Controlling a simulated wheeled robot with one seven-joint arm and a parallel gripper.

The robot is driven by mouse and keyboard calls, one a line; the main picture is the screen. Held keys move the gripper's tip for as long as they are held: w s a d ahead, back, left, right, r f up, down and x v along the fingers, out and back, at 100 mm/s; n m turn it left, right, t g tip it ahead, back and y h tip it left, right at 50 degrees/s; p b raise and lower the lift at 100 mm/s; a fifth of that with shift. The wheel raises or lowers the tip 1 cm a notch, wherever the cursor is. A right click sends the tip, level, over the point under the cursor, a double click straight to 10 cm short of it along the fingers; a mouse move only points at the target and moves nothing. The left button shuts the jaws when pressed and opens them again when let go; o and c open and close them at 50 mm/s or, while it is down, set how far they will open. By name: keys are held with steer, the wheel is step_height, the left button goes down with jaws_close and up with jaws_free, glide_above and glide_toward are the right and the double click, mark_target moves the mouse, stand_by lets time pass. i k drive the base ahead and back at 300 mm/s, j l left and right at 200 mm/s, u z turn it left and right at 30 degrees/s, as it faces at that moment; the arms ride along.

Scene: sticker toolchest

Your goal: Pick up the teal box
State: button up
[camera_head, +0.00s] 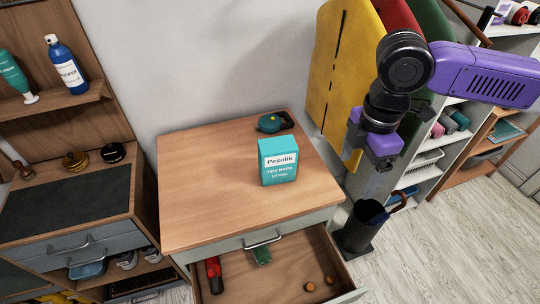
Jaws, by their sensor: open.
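The teal box (278,170) stands upright on the wooden top of the chest (200,205), right of its middle. It has a white label reading "Pezolik". My gripper (368,168) is at the right, beyond the right edge of the chest top and apart from the box. It is purple and black, and open with nothing visible between its fingers. The fingertips are small and partly hard to make out in this view.
A small teal and dark round item (270,123) sits behind the box. The chest's top drawer (285,265) is pulled open, holding a red tool, a green item and small brown knobs. A dark umbrella stand (358,232) is at right. The chest top's left side is clear.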

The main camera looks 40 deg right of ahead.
mark_target(278, 156)
steer(key=i+j, duration=0.1)
steer(key=i, duration=0.75)
